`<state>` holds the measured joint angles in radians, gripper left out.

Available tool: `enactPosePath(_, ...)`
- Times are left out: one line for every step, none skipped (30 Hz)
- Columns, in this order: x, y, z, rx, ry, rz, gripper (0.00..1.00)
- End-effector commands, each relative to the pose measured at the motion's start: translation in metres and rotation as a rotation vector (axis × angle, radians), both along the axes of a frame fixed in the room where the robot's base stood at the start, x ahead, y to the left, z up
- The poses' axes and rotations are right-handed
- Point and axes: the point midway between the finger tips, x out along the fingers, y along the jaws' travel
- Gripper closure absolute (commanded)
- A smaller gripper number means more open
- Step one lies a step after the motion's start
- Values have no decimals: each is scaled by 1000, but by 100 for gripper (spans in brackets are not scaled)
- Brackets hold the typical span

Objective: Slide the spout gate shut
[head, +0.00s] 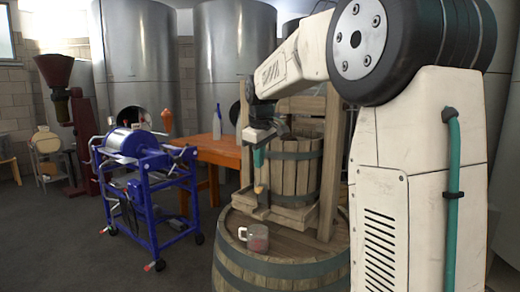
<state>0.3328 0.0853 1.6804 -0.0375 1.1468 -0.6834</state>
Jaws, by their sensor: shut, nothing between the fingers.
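A wooden basket press (292,165) stands on top of a large barrel. At the front left of its wooden tray is a small yellowish piece (259,189), which looks like the spout gate or its handle. It is too small to tell how far the gate is open. A clear glass jug (256,240) with a handle stands on the barrel top below the spout and holds something reddish at the bottom. My gripper (258,163) points down, shut and empty, with its teal fingers above the yellowish piece. I cannot tell whether they touch it.
The barrel (280,268) carries the press, and its wooden upright (330,165) rises to the right of the basket. Behind is an orange table (215,150) with a bottle (217,124). A blue wheeled machine (145,180) stands left, with open floor between.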

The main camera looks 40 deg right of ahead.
Motion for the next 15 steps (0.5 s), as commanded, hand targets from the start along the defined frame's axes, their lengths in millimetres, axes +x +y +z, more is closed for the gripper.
enactPosePath(2,-1,-13,1,5,0,100)
enactPosePath(3,-2,-19,1,5,0,100)
enactPosePath(5,-3,-27,2,4,0,100)
enactPosePath(6,-3,-33,2,4,0,100)
enactPosePath(7,-4,-38,2,4,0,100)
enactPosePath(9,-5,-45,1,3,0,100)
enactPosePath(10,-5,-50,2,4,0,100)
enactPosePath(11,-6,-54,1,3,0,100)
enactPosePath(12,-6,-59,2,2,0,100)
enactPosePath(12,-7,-62,2,2,0,100)
enactPosePath(13,-7,-64,1,0,0,100)
enactPosePath(14,-7,-67,1,-1,0,100)
enactPosePath(15,-8,-69,0,-1,0,100)
enactPosePath(15,-8,-71,1,-1,0,100)
enactPosePath(15,-8,-73,1,-1,0,100)
